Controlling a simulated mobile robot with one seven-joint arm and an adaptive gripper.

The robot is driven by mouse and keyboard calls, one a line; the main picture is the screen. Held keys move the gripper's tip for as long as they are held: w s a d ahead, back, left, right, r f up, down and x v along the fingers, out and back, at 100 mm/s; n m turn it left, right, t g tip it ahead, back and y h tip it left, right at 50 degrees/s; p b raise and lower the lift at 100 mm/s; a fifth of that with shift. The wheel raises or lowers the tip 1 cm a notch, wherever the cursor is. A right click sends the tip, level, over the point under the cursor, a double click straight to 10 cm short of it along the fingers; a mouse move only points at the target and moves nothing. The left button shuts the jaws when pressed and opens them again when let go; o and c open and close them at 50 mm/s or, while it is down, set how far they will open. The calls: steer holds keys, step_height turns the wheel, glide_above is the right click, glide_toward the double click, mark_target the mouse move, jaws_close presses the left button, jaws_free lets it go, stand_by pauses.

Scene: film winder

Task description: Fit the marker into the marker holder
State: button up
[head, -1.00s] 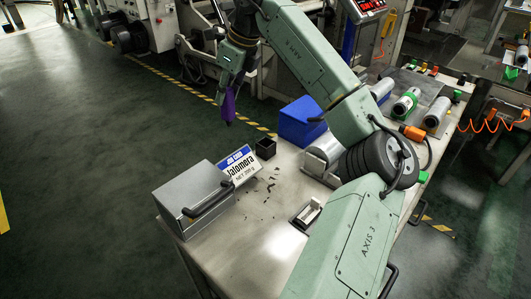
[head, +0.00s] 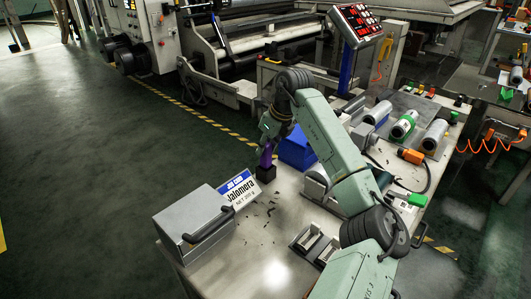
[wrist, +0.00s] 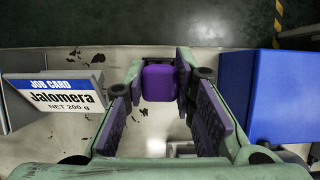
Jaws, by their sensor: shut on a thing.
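The purple marker (head: 266,154) is upright in my gripper (head: 267,144), above the black marker holder (head: 265,174) on the table. In the head view the marker's lower end meets the holder's top; I cannot tell whether it is inside or just over the opening. In the wrist view the marker (wrist: 158,82) shows as a purple block between the two finger pads. The holder is not clearly seen there, as the marker and fingers cover that area.
A job card sign (head: 238,188) and a grey case (head: 194,224) stand to the left. A blue bin (head: 297,150) is close on the right of the holder. Dark scraps (head: 270,206) lie on the table (head: 250,245) in front.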

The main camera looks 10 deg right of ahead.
steer(key=shift+f, duration=1.25)
steer(key=shift+f, duration=0.2)
steer(key=o, duration=1)
steer(key=shift+o, duration=0.2)
steer(key=v, duration=1.2)
steer(key=shift+r+b, duration=0.3)
steer(key=shift+b, duration=0.1)
